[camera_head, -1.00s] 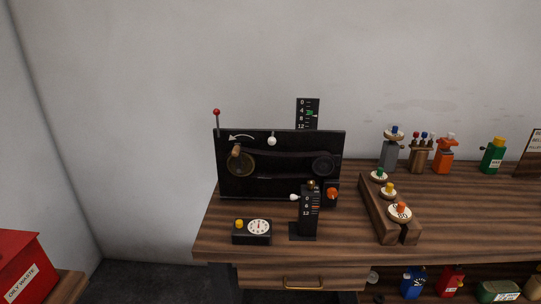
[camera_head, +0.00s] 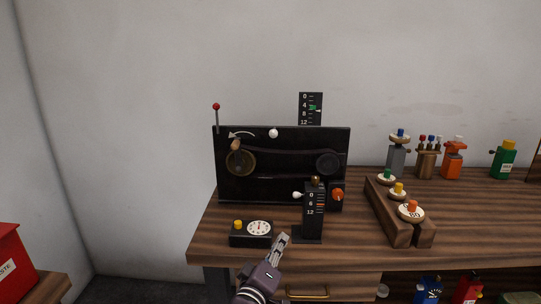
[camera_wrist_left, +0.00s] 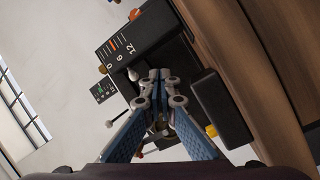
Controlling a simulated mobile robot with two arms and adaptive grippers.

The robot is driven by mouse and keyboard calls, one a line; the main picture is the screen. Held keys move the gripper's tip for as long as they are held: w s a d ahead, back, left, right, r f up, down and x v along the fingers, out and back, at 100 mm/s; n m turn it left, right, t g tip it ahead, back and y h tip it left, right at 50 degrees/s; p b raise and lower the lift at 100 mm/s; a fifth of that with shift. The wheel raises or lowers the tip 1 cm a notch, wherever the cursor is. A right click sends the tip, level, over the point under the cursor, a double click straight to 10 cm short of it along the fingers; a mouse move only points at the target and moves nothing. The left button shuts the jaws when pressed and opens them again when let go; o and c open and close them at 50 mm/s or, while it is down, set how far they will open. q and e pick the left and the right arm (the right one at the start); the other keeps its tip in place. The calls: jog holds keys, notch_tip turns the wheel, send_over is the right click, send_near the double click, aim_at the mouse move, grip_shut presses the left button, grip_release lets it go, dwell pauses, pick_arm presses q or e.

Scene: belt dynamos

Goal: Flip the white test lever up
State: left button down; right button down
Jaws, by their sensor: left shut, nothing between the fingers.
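A white-knobbed lever (camera_head: 298,195) sticks out from the left side of a small black post (camera_head: 313,225) with a 0-6-12 scale. It points left, roughly level. Another white knob (camera_head: 273,133) sits at the top edge of the black belt panel (camera_head: 285,142); I cannot tell which is called the test lever. My left gripper (camera_head: 283,237) is shut and empty, in front of and below the post's lever, apart from it. In the left wrist view the shut fingertips (camera_wrist_left: 161,75) appear beside the scale post (camera_wrist_left: 120,50), near a white knob (camera_wrist_left: 132,75).
A black box with a yellow button and dial (camera_head: 250,233) stands just left of my gripper. A wooden block with several coloured knobs (camera_head: 415,236) stands to the right. An orange knob (camera_head: 337,194) is right of the post. A red-tipped rod (camera_head: 216,107) rises at the panel's left.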

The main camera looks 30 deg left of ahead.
pick_arm(q)
jog(key=s+a+r+n+t+y, duration=0.1)
jog(key=a+r+n+t+y, duration=0.1)
jog(key=r, duration=0.6)
jog(key=s+a+r+n+t+y, duration=0.1)
jog(key=a+r+n+t+y, duration=0.1)
jog(key=r+n, duration=0.3)
notch_tip(320, 180, up, 3)
jog(key=shift+s+a+f+y+b, duration=0.1)
jog(key=shift+s+a+y+b, duration=0.1)
jog(key=shift+a+y+b, duration=0.3)
jog(key=shift+a, duration=0.1)
jog(key=p, duration=0.4)
send_near(274, 132)
jog(key=w+a+r, duration=0.1)
jog(key=w+a, duration=0.1)
jog(key=w, duration=0.2)
jog(key=shift+x, duration=0.9)
jog(key=shift+a, duration=0.1)
